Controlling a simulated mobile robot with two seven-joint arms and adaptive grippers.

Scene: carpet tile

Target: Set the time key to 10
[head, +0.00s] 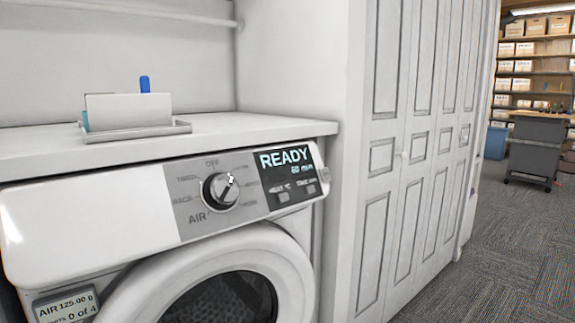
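The white front-loading machine (110,222) stands under a white counter. Its dark display (285,161) reads "READY" and "60 min". Below the display are two small keys with labels above them. The right one, labelled like "TIME min", is the time key (311,189). The left one, labelled like "HEAT °C", is the heat key (284,197). A round dial (220,190) with a dark ring and pale handle sits left of the display, with "AIR" and "OFF" among its marks. Neither of my grippers is in view.
A tray (140,133) with a white block and a blue item stands on the counter (235,127). White folding doors (412,180) stand right of the machine. Carpet floor (500,260) is open at right. Shelves with boxes and a grey cart (534,145) are farther back.

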